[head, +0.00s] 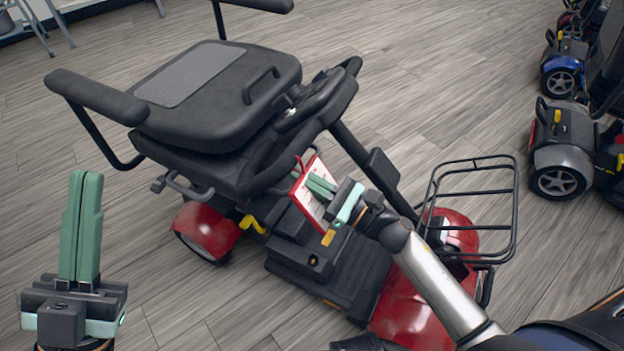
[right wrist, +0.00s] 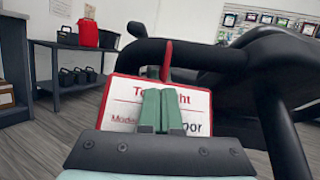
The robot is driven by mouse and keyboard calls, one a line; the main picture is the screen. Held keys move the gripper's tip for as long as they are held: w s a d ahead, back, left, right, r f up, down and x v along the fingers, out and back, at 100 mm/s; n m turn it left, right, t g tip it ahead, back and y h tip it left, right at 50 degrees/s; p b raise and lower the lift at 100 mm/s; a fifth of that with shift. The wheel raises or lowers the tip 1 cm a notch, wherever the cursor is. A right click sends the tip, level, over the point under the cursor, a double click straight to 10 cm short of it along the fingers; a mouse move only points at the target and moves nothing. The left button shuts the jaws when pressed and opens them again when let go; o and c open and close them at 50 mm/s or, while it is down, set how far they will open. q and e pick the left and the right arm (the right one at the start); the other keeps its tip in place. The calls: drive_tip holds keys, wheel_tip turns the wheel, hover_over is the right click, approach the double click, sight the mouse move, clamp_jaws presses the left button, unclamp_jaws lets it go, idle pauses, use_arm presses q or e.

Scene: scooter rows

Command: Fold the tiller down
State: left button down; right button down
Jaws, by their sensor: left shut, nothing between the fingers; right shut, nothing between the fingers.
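The red scooter's tiller (head: 378,168) is a black column rising from the front end and slanting back to the seat (head: 215,85). Its looped handlebar (head: 345,92) lies low at the seat's front edge; I cannot tell whether it touches. A red-bordered tag (head: 306,208) hangs below the handlebar. In the right wrist view the tag (right wrist: 118,112) hangs by a red strap from the black bar (right wrist: 195,55). My right gripper (head: 319,184) is shut and empty, in front of the tag and below the handlebar. My left gripper (head: 86,180) is shut and empty, left of the scooter, pointing up.
A wire basket (head: 472,205) stands over the red front end. Armrests (head: 95,95) stick out beside the seat. Other scooters (head: 562,150) stand in a row at the right. The wooden floor (head: 430,60) behind is clear. The right wrist view shows a table (right wrist: 75,65) with bins.

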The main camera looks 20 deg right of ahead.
idle(0.4)
use_arm(q)
drive_tip(key=shift+f+b, duration=0.4)
drive_tip(key=shift+f, duration=0.05)
use_arm(e)
drive_tip(key=shift+s+d+r, duration=0.3)
drive_tip(key=shift+d+r, duration=0.05)
drive_tip(key=shift+r, duration=0.2)
drive_tip(key=shift+s+d+r, duration=0.3)
drive_tip(key=shift+d+r, duration=0.05)
drive_tip(key=shift+r, duration=0.15)
use_arm(q)
drive_tip(key=shift+f, duration=0.1)
use_arm(e)
drive_tip(key=shift+f, duration=0.1)
